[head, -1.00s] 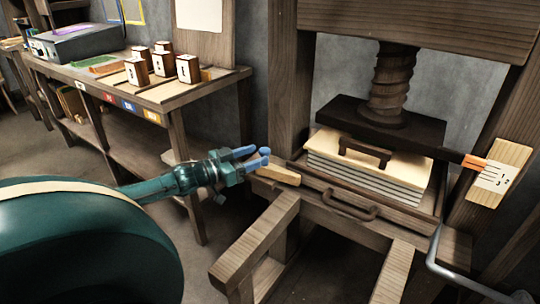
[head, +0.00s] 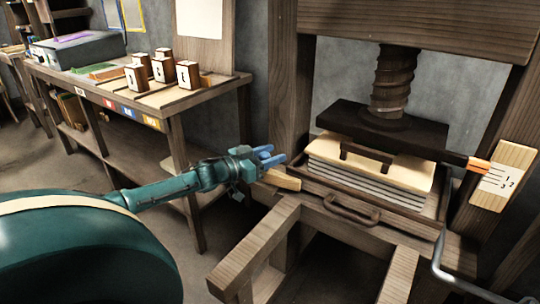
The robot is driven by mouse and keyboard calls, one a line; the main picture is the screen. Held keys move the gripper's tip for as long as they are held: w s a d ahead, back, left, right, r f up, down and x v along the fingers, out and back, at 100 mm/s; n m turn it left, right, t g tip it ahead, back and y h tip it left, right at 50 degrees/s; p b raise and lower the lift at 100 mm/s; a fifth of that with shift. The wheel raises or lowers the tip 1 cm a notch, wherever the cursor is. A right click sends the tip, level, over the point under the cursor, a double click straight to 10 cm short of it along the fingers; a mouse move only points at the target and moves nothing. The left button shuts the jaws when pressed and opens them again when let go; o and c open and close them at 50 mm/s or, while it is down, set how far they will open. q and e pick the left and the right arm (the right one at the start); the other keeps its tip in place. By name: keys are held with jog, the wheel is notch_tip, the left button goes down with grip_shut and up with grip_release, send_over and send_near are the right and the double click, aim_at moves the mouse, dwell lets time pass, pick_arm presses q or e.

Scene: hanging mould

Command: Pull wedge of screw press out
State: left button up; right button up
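The screw press stands at right, with its dark screw (head: 393,82) and dark pressing plate (head: 375,125) above a stack of pale sheets (head: 365,182). A light wooden wedge (head: 284,180) sticks out at the left side of the press bed, its inner end hidden. My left gripper (head: 274,156), with blue fingers, is just above and beside the wedge's outer end. Its fingers are apart with nothing seen between them. I cannot tell whether they touch the wedge. My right gripper is not in view.
A drawer-like tray with a handle (head: 352,211) fronts the press bed. A pale marked board (head: 502,176) is on the right post, by an orange-tipped lever (head: 478,164). A bench (head: 200,90) with several small blocks stands at left. A bent grey metal rod (head: 460,272) is at lower right.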

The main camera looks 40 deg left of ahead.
pick_arm(q)
grip_shut()
jog(key=shift+a, duration=0.1)
jog(key=a, duration=0.6)
jog(key=shift+s, duration=0.35)
jog(key=shift+a, duration=0.4)
jog(key=shift+o, duration=0.9)
grip_release()
jog(key=shift+s, duration=0.1)
